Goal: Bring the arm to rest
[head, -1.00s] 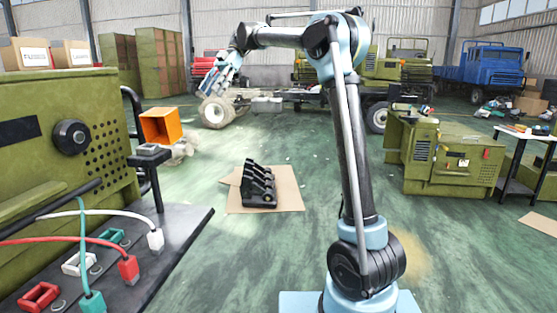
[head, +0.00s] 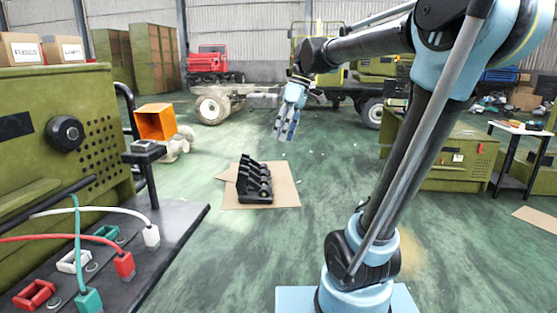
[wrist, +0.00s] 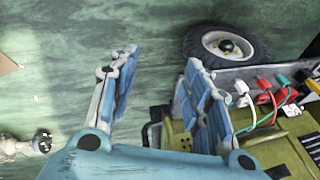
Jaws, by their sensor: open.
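My arm (head: 412,150) rises from its light-blue base and leans to the right, its upper link reaching back to the left. My gripper (head: 285,135) hangs fingers down in mid-air in the head view, above the green floor and in front of the vehicle chassis. In the wrist view my gripper (wrist: 162,62) has its blue fingers spread apart, with nothing between them but floor behind. It is open and empty.
A black rack (head: 254,180) lies on cardboard (head: 287,193) on the floor. At left stands a green machine (head: 50,130) with cables and plugs (head: 123,264). An orange bin (head: 155,121) is beyond it. A wheel (wrist: 227,45) shows in the wrist view. Open floor lies around my base.

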